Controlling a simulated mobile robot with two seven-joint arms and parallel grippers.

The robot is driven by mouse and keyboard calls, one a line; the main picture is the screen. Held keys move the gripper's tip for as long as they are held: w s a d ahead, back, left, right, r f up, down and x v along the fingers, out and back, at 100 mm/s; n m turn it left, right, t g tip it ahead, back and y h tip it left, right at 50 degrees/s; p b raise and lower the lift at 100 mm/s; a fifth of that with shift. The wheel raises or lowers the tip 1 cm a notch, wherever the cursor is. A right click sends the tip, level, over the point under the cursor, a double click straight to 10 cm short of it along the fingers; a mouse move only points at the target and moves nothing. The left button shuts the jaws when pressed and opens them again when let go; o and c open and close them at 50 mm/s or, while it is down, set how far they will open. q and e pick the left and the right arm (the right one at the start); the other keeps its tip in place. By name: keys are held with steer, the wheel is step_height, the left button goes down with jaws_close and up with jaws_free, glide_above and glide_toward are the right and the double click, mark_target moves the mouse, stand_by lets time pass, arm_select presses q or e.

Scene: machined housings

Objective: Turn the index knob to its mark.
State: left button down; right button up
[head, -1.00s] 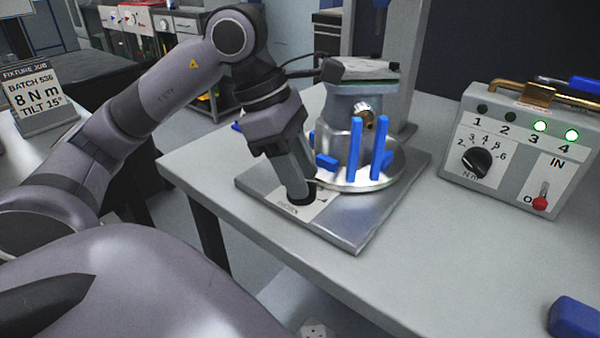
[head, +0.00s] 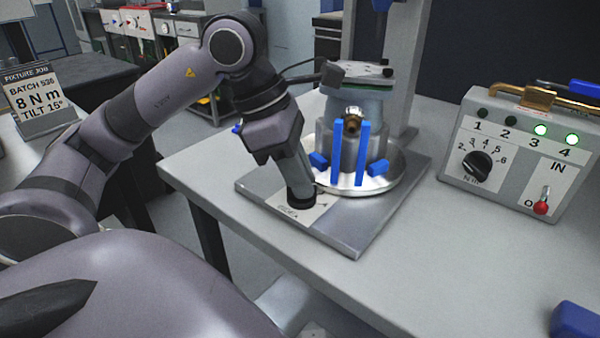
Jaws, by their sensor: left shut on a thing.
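My left gripper (head: 298,187) points down at the front of the fixture's base plate (head: 365,225) and is shut on the black index knob (head: 302,203). Only the knob's lower rim shows below the fingers. A pale label (head: 285,213) with small print lies around the knob; I cannot read where the mark is or how the knob's pointer stands to it. Behind it, a round silver turntable (head: 395,180) carries a grey machined housing (head: 345,105) with a brass fitting (head: 352,119) facing me and two upright blue posts (head: 350,155) in front. My right gripper is not in view.
A grey control box (head: 520,150) stands at the right with lamps 3 and 4 lit green, a black dial and a red-tipped switch. A sign (head: 38,100) at left reads 8 N m, tilt 15°. A blue object (head: 574,319) lies at front right. The table front is clear.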

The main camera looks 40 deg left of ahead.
arm_select(q)
steer(key=n+t, duration=0.1)
steer(key=n, duration=0.2)
steer(key=shift+y, duration=0.4)
steer(key=shift+n+t+y+p, duration=0.4)
steer(key=shift+n+y+p, duration=0.3)
steer(key=shift+n, duration=1.3)
steer(key=c, duration=1.1)
jaws_free()
steer(key=shift+c, duration=0.2)
steer(key=d+p+v, duration=0.1)
steer(key=v, duration=0.6)
steer(key=shift+a+p, duration=0.4)
steer(key=shift+a, duration=0.05)
steer(key=shift+r, duration=0.15)
